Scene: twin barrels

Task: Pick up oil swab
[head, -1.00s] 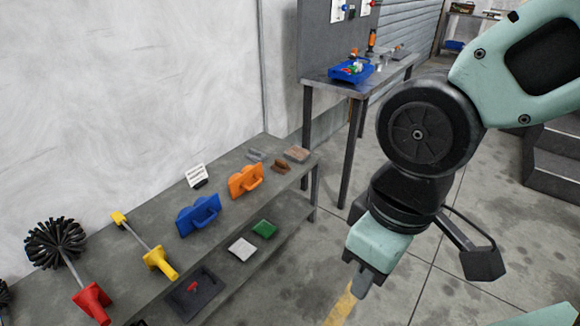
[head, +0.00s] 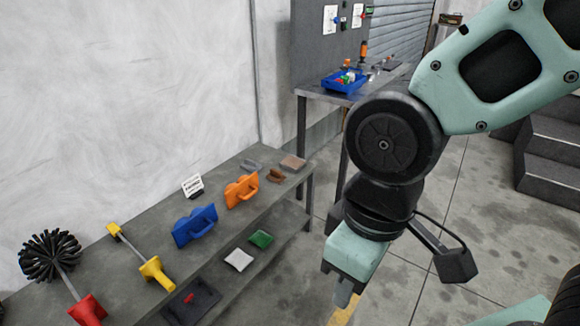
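No label marks the oil swab. The likeliest match is a rod with a small yellow head and yellow handle (head: 136,257), lying on the top of a grey bench at the left; I cannot be sure. A rod with a round black bristle head (head: 50,255) and red handle lies left of it, its handle cut by the bottom edge. My gripper (head: 344,296) points down over the floor, right of the bench, apart from these tools. I see no object in it. Its fingers overlap in this view, so their opening is hidden.
The grey bench (head: 125,282) also bears a blue handled tool (head: 194,225), an orange handled tool (head: 241,190) and a white sign (head: 192,186). White (head: 239,260) and green (head: 261,239) pads lie on its lower shelf. A table (head: 328,95) with a blue tray stands behind. Steps (head: 550,160) are at the right.

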